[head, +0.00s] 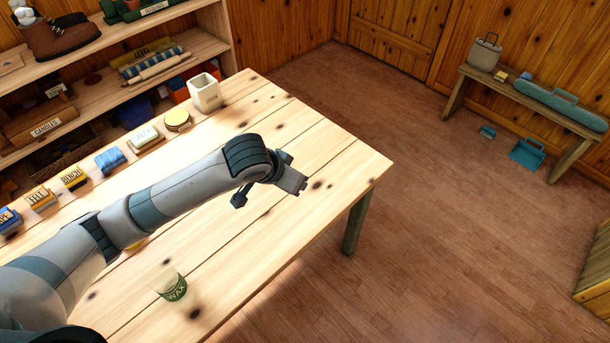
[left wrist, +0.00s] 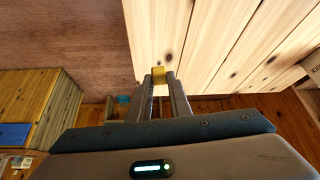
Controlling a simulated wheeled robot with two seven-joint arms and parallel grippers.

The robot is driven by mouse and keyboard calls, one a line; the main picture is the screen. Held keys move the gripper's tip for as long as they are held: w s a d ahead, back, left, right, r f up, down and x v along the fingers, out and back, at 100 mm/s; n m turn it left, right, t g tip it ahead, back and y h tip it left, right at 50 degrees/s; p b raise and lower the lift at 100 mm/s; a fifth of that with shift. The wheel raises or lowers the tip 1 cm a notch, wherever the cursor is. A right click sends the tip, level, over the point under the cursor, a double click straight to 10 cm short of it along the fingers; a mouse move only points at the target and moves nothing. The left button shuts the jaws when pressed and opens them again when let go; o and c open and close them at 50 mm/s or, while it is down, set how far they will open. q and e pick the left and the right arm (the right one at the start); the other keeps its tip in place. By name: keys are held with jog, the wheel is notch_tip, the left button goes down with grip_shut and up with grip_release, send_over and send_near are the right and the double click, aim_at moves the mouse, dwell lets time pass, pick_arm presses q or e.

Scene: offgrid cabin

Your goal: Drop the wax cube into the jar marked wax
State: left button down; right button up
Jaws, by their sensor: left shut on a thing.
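The wax cube (left wrist: 158,72) is a small yellow block held between the two fingertips of my left gripper (left wrist: 158,80) in the left wrist view. In the head view my left gripper (head: 296,185) is over the right part of the table; the cube cannot be made out there. The jar marked wax (head: 173,288) is clear glass with a green label. It stands upright near the table's front edge, left of and nearer than the gripper, well apart from it. My right gripper is not in view.
The wooden table (head: 330,160) is clear around the gripper. A white container (head: 205,93), a round yellow tin (head: 178,120) and several labelled blocks line its back edge. A yellow thing (head: 135,246) is mostly hidden behind my arm. A bench (head: 560,125) stands far right.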

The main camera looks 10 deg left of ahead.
pick_arm(q)
jog(key=s+a+r+n+t+y+b, duration=0.1)
jog(key=a+r+n, duration=0.4)
jog(key=a+r, duration=0.6)
notch_tip(320, 180, up, 3)
jog(key=shift+a+f+n+y+b, duration=0.25)
jog(key=shift+y+b, duration=0.35)
jog(key=shift+y, duration=0.4)
jog(key=shift+s+d, duration=0.1)
